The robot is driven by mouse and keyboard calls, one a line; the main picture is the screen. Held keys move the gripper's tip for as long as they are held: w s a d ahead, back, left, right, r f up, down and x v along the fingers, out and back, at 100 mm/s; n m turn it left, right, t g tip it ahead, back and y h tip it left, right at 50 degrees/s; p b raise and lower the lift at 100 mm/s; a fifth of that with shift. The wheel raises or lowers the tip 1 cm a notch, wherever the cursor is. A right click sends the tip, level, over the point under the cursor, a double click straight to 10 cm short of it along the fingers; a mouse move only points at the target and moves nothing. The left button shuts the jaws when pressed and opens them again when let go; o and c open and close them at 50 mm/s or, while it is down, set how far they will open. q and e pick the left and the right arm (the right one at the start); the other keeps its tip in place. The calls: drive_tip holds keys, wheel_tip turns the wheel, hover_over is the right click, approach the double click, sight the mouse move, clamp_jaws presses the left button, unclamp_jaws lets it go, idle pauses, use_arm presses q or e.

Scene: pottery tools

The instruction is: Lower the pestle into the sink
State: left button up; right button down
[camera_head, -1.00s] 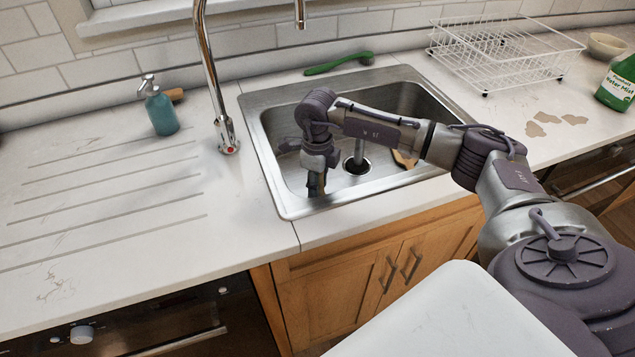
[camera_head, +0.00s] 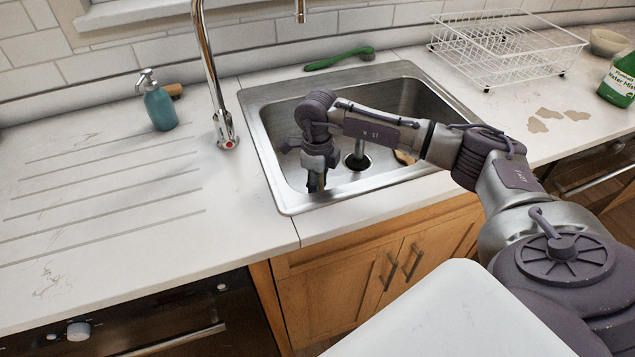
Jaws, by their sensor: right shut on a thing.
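The metal sink (camera_head: 284,203) is set into the white counter in the middle of the view. My right arm reaches in from the right, and its gripper (camera_head: 316,183) points down inside the sink's outline, near the front left wall. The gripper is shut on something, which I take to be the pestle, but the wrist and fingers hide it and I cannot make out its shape. I cannot tell whether it touches the sink floor. A dark drain with an upright post (camera_head: 358,158) is right of the gripper. My left gripper is out of view.
A wooden item (camera_head: 404,157) lies in the sink, partly behind my arm. The chrome tap (camera_head: 226,130) stands left of the sink. A green brush (camera_head: 340,58) lies behind it. A teal soap bottle (camera_head: 159,106) is left, a white dish rack (camera_head: 508,50) right.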

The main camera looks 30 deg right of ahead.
drive_tip(key=shift+f+b, duration=0.6)
drive_tip(key=shift+f, duration=0.25)
idle(0.4)
drive_tip(key=c, duration=0.7)
unclamp_jaws()
drive_tip(key=shift+r, duration=0.1)
wheel_tip(320, 180, up, 12)
drive_tip(key=shift+f, duration=0.1)
